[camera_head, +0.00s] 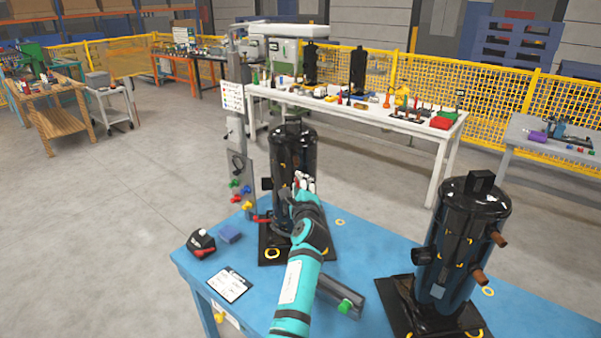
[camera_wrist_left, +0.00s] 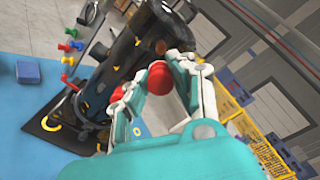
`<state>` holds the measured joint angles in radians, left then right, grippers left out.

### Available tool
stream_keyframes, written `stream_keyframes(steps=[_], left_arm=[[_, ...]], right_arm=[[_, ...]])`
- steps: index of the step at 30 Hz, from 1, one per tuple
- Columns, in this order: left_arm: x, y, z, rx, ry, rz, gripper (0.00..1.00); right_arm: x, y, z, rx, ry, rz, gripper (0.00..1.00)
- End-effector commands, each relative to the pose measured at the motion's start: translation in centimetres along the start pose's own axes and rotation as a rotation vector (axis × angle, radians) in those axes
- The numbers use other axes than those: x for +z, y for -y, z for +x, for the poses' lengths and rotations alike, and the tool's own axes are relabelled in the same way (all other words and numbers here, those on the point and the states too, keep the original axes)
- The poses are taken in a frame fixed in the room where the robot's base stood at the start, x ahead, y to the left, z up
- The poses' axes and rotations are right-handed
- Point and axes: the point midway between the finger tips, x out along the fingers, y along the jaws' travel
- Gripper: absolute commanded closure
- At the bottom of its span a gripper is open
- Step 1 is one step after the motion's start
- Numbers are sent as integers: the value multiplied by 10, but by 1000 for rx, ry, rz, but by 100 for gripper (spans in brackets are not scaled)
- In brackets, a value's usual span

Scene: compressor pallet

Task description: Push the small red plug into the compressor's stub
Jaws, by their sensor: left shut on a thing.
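My left gripper (camera_head: 305,184) is at the right side of the left black compressor (camera_head: 287,150), which stands upright on the blue table. In the left wrist view the gripper (camera_wrist_left: 160,88) is shut on the small red plug (camera_wrist_left: 160,76). The plug sits between the fingertips, close to the black compressor (camera_wrist_left: 125,70). A small brownish stub (camera_wrist_left: 160,47) shows on the compressor just beyond the plug. I cannot tell whether plug and stub touch. In the head view my gripper and arm cover this spot. My right gripper is not in view.
A second black compressor (camera_head: 462,240) with copper stubs stands at the right. The blue table (camera_head: 365,245) also holds a black-and-red tool (camera_head: 201,243), a blue block (camera_head: 230,233), a paper sheet (camera_head: 229,285) and a grey piece with a green knob (camera_head: 342,298). Coloured plugs hang on a post (camera_head: 237,165).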

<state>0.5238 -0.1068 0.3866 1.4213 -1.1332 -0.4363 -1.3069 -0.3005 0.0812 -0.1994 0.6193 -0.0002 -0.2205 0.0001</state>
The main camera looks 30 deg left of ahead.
Motion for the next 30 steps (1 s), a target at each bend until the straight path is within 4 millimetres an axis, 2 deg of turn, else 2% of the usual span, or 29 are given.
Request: stream_keyframes(steps=[4,14,30], left_arm=[[-1,2,2,0,0,-7,100],[0,1,3,-1,-1,-6,100],[-1,0,49,-3,-1,-5,100]], right_arm=[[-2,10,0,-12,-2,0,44],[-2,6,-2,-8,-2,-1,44],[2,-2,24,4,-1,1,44]])
